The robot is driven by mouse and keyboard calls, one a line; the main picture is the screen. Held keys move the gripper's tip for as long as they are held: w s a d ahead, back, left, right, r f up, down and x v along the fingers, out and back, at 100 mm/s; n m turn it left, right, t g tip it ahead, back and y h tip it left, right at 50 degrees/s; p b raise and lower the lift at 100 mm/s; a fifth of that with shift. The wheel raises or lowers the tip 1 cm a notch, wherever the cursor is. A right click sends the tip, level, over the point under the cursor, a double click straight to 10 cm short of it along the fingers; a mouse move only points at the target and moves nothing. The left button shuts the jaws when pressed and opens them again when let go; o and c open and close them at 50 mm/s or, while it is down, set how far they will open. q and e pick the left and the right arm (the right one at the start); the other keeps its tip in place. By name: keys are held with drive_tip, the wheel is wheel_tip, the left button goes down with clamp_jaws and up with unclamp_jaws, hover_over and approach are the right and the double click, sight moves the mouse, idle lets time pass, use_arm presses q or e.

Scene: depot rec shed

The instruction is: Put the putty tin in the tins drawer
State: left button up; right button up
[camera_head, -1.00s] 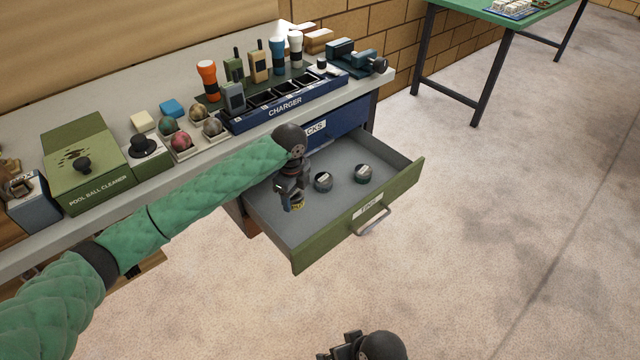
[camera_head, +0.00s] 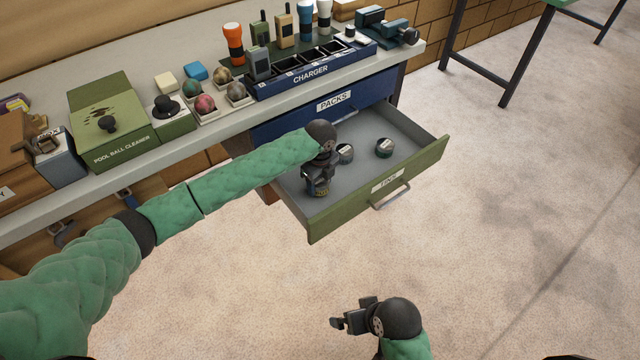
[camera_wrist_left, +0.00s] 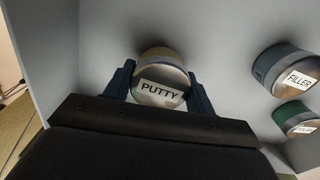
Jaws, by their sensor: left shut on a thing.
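The putty tin (camera_wrist_left: 160,92), labelled PUTTY, is between the two fingers of my left gripper (camera_wrist_left: 160,84) in the left wrist view. In the head view my left gripper (camera_head: 318,186) is inside the open tins drawer (camera_head: 410,178), near its left side, and mostly covers the putty tin (camera_head: 320,193). The drawer has a green front and a grey inside. I cannot tell whether the tin touches the drawer floor. My right gripper (camera_head: 350,318) is low in the head view, away from the drawer; its jaw opening is unclear.
Two other tins stand in the drawer: a filler tin (camera_wrist_left: 285,70) and a dark green one (camera_wrist_left: 300,120). The blue PACKS drawer (camera_head: 340,104) above is shut. The bench holds a charger (camera_head: 310,75), pool balls and a ball cleaner (camera_head: 108,124). Bare drawer floor lies around the tins.

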use_arm(q)
drive_tip(key=shift+f, duration=0.65)
use_arm(e)
drive_tip(key=shift+s+d+r, duration=0.1)
drive_tip(key=shift+r, duration=0.05)
use_arm(q)
drive_tip(key=o, duration=1)
drive_tip(key=shift+f, duration=0.1)
drive_tip(key=shift+o, duration=0.2)
wheel_tip(320, 180, up, 11)
drive_tip(key=shift+r+b, duration=0.15)
drive_tip(key=shift+b, duration=0.5)
drive_tip(key=shift+r, duration=0.45)
use_arm(e)
drive_tip(key=shift+w+a+f+y, duration=0.25)
drive_tip(key=shift+a+f+y, duration=0.05)
drive_tip(key=shift+a+f, duration=0.75)
drive_tip(key=shift+w+d, duration=0.1)
drive_tip(key=shift+d, duration=0.05)
